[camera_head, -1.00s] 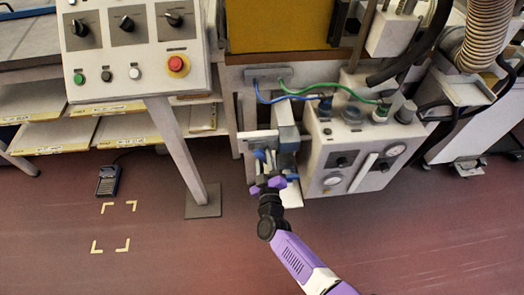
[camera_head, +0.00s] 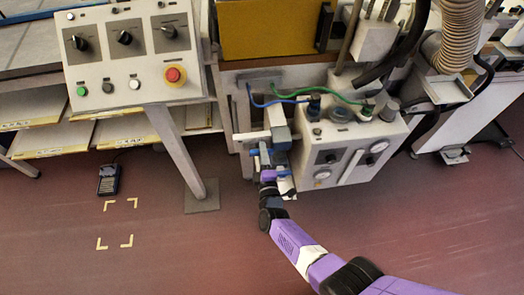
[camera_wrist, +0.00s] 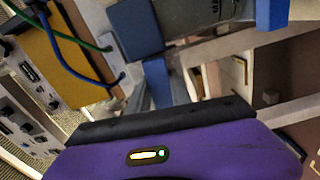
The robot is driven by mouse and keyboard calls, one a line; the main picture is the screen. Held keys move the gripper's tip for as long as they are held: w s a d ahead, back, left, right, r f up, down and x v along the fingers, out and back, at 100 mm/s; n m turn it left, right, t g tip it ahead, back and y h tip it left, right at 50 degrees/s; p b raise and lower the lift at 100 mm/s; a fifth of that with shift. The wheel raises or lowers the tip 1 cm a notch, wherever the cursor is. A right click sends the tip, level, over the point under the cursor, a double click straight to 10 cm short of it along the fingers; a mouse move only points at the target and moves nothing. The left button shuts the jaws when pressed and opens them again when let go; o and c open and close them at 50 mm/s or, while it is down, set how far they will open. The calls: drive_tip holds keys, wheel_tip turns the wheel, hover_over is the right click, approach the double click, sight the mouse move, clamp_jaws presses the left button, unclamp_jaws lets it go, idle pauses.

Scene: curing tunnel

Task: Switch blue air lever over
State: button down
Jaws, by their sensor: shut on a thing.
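The blue air lever (camera_head: 256,152) is at the front of a small grey valve fixture (camera_head: 280,138), left of the white air unit. Only small blue parts of it show around my gripper. My gripper (camera_head: 268,172), purple with a black wrist, reaches up to it from below and is shut on it. The hold itself is largely hidden, so the lever's exact angle cannot be told. The wrist view shows a blue bar (camera_wrist: 158,82) just beyond the purple gripper body, below a dark blue block (camera_wrist: 135,28). The fingertips are not clear there.
The white air unit (camera_head: 345,150) with gauges stands close on the right. Blue (camera_head: 262,100) and green (camera_head: 325,95) hoses run above. A control panel (camera_head: 130,55) on a slanted post (camera_head: 178,150) stands left. The floor in front is open around a marked corner square.

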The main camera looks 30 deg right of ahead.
drive_tip(key=shift+r+n, duration=0.1)
drive_tip(key=shift+n, duration=0.5)
drive_tip(key=c, duration=1.2)
unclamp_jaws()
drive_tip(key=shift+o, duration=0.2)
drive_tip(key=shift+p, duration=0.3)
drive_tip(key=p+v, duration=0.2)
drive_tip(key=v, duration=0.6)
drive_tip(key=shift+w+r, duration=0.1)
